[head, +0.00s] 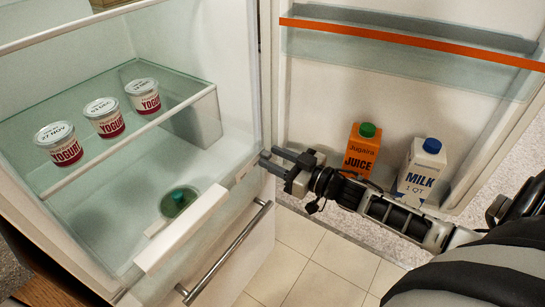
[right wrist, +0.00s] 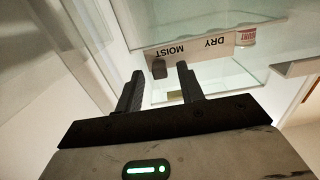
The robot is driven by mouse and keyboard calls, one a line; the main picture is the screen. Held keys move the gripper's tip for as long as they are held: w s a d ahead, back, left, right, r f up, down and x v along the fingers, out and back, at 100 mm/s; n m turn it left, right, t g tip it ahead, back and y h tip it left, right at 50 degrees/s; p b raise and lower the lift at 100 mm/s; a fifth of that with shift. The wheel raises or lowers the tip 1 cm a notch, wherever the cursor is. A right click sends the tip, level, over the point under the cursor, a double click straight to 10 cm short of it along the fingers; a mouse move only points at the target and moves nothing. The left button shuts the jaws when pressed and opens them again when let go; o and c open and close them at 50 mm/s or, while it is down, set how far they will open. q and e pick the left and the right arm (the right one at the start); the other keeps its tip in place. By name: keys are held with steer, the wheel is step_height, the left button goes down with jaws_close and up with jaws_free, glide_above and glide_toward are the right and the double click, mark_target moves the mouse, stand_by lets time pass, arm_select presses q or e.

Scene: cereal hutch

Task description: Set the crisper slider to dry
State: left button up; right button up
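In the right wrist view the crisper's label strip (right wrist: 196,44) shows upside down, with the words MOIST and DRY. A small dark slider knob (right wrist: 159,69) is at the MOIST end, at picture left. My right gripper (right wrist: 160,72) is open, and the knob shows in the gap between its fingers; I cannot tell whether either finger touches it. In the head view my right gripper (head: 270,157) is at the fridge's right inner edge, beside the crisper. The knob cannot be made out there. My left gripper is not in view.
Several yogurt cups, one of them here (head: 106,117), stand on the glass shelf (head: 75,163). The open door at right holds a juice carton (head: 361,152) and a milk carton (head: 421,170). A drawer handle (head: 226,255) runs below.

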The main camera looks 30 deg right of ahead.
mark_target(237, 173)
steer(key=shift+w+a, duration=0.2)
steer(key=shift+w, duration=0.3)
jaws_close()
steer(key=shift+s+a, duration=0.1)
steer(key=shift+a, duration=0.05)
steer(key=a, duration=0.1)
steer(key=a+p, duration=0.1)
steer(key=s+a+p, duration=0.1)
steer(key=shift+s+r, duration=0.1)
steer(key=shift+r, duration=0.15)
steer(key=a, duration=0.1)
steer(key=s+a+p, duration=0.1)
steer(key=a, duration=0.2)
steer(key=shift+s+f+p, duration=0.1)
steer(key=shift+s+p, duration=0.2)
steer(key=shift+s, duration=0.05)
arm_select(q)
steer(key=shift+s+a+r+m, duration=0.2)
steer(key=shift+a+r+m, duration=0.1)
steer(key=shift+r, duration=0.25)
arm_select(e)
steer(key=shift+s+a+f, duration=0.1)
steer(key=shift+a+f, duration=0.05)
steer(key=shift+a, duration=0.1)
